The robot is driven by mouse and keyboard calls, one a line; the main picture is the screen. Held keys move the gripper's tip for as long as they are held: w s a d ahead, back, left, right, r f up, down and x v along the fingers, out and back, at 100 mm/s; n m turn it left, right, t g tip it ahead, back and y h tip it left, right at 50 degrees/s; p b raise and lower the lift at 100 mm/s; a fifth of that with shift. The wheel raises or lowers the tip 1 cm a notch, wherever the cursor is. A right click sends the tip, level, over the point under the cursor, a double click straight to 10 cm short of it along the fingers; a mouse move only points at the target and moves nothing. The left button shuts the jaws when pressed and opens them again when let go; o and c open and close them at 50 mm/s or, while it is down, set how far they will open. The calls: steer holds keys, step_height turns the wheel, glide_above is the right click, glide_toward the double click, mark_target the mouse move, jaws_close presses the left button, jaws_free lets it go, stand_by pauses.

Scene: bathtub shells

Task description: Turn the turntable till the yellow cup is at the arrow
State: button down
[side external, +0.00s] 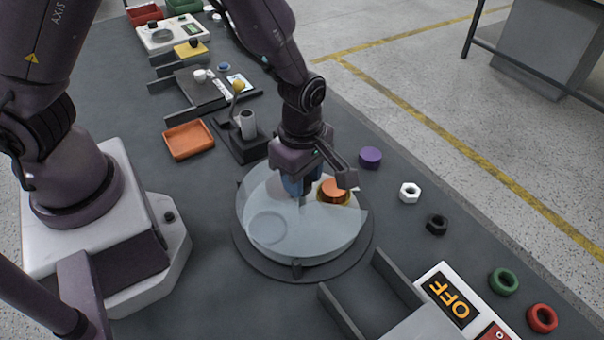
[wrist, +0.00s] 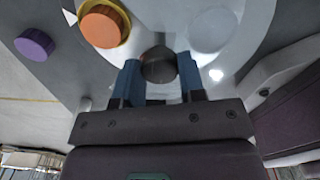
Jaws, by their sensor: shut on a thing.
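The turntable (side external: 300,245) is a round, pale, see-through-looking drum on a dark round base. The yellow cup (side external: 347,199) stands at its right side, with an orange round piece in its mouth; it also shows at the upper left of the wrist view (wrist: 123,40). A faint pale round shape (side external: 267,228) shows at the drum's front left. My gripper (side external: 297,188) points down over the turntable, left of the yellow cup. In the wrist view its blue fingers (wrist: 160,80) are shut on a dark round knob (wrist: 158,65). A small dark pointer (side external: 296,268) at the front rim may be the arrow.
A purple round piece (side external: 370,157), a white nut (side external: 410,192) and a black nut (side external: 436,224) lie to the right. Dark rails (side external: 398,278) and an OFF panel (side external: 450,297) stand at the front right. An orange tray (side external: 189,139) and a dark stand (side external: 243,143) are behind.

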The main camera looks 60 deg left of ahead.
steer(key=c, duration=0.7)
jaws_free()
steer(key=shift+r, duration=0.15)
step_height(320, 180, up, 13)
